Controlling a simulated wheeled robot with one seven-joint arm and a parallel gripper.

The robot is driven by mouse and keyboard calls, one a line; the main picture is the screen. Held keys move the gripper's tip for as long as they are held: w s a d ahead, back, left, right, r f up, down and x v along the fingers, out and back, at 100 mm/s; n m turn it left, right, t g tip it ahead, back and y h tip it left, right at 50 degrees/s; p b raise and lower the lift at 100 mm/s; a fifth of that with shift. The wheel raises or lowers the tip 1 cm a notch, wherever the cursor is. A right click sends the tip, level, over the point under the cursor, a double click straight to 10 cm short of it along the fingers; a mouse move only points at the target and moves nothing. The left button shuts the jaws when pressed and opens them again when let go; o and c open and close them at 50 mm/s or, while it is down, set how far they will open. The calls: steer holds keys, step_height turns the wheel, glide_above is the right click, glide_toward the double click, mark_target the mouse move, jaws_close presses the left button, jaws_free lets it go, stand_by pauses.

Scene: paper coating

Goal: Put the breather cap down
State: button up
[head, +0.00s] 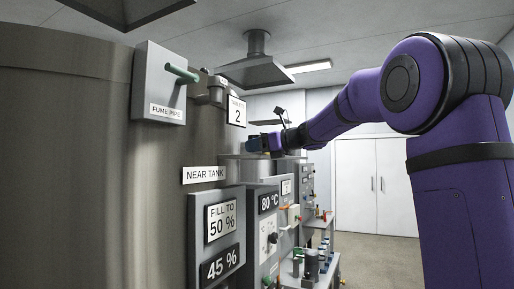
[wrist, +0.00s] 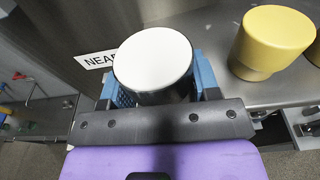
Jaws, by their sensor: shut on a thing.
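The breather cap (wrist: 153,58) shows in the wrist view as a round piece with a white top and a dark lower side. My gripper (wrist: 158,85) is shut on it, with a blue finger on each side. The cap's underside is hidden, so I cannot tell whether it touches the surface below. In the head view my gripper (head: 262,143) is small and far off, at the end of my purple arm, above a grey metal ledge (head: 243,170) beside the large tank. The cap is too small to make out there.
A yellow round piece (wrist: 270,42) stands on the metal surface (wrist: 222,88) right of my gripper, with another yellow piece at the right edge. The large steel tank (head: 80,170) fills the head view's left. Control panels (head: 268,235) stand below the ledge.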

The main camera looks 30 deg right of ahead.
steer(key=shift+f, duration=0.15)
steer(key=o, duration=0.9)
steer(key=shift+o, duration=0.2)
